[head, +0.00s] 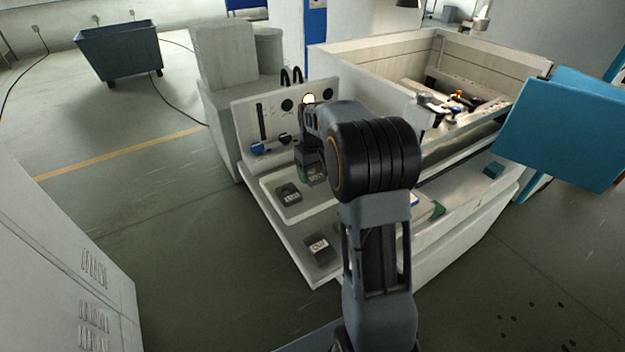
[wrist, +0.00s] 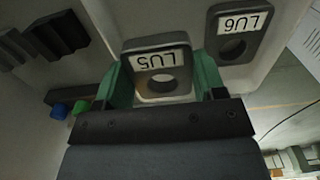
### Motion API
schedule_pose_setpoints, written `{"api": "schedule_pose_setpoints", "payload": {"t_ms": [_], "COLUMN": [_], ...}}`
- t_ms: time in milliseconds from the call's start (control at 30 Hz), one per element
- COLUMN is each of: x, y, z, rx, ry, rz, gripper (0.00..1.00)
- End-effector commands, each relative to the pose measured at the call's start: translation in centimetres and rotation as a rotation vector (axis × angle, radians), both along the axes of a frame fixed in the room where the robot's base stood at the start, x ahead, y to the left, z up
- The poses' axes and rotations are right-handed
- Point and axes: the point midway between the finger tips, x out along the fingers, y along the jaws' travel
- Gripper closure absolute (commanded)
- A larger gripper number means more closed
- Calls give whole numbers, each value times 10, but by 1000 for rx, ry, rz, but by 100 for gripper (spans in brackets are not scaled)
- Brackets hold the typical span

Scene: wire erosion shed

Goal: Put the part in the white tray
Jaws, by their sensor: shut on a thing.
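My gripper (wrist: 164,78) has green fingertips. In the head view my gripper (head: 312,165) is over the back of the white tray (head: 302,210), partly hidden by my arm. A grey part (head: 289,193) also shows on the tray in the head view. I cannot tell whether the held part touches the tray.
Another labelled part (head: 320,248) lies on the lower white ledge. A control panel (head: 272,125) with knobs stands behind the tray. An open machine basin (head: 370,60) is at the right, with a blue door (head: 560,130).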

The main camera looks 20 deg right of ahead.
Motion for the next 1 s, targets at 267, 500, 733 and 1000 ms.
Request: {"api": "schedule_pose_setpoints", "payload": {"t_ms": [267,500,733,1000], "x": [3,3,3,3], "y": [2,2,2,2], "z": [-31,-34,-37,-38], "rx": [0,0,0,1], "ry": [0,-1,-1,1], "rz": [0,0,1,1], "gripper": [78,78,78,26]}}
